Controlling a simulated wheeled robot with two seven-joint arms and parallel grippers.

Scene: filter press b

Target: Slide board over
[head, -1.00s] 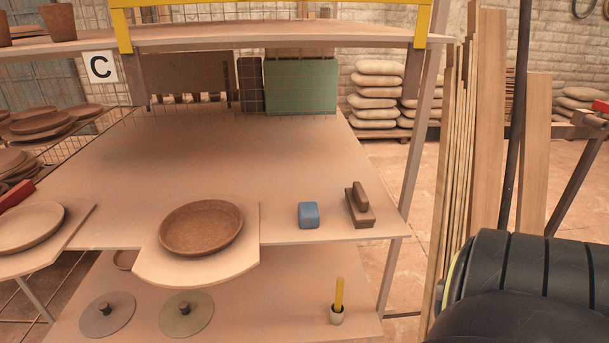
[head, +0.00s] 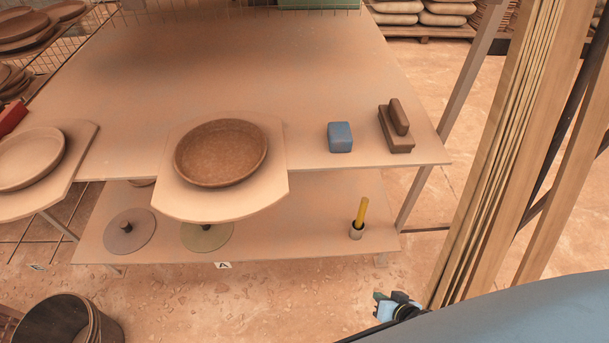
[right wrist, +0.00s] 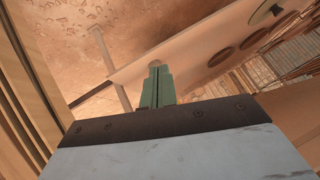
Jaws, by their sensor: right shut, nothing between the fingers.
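A pale board (head: 225,207) with a rounded front lies on the upper shelf and juts out past its front edge. A round brown dish (head: 221,153) sits on it. A second board (head: 78,145) at the far left bears a paler dish (head: 30,158) and also overhangs the edge. My right gripper (head: 393,303) is low at the bottom right, in front of and below the shelves, apart from both boards. Its fingers (right wrist: 157,88) are together and empty in the right wrist view. My left gripper is not in view.
A blue block (head: 340,138) and a brown wooden-handled block (head: 396,128) stand on the upper shelf (head: 200,75) at the right. The lower shelf holds two discs and a cup (head: 357,229) with a yellow stick. Tall planks (head: 510,150) stand close at the right.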

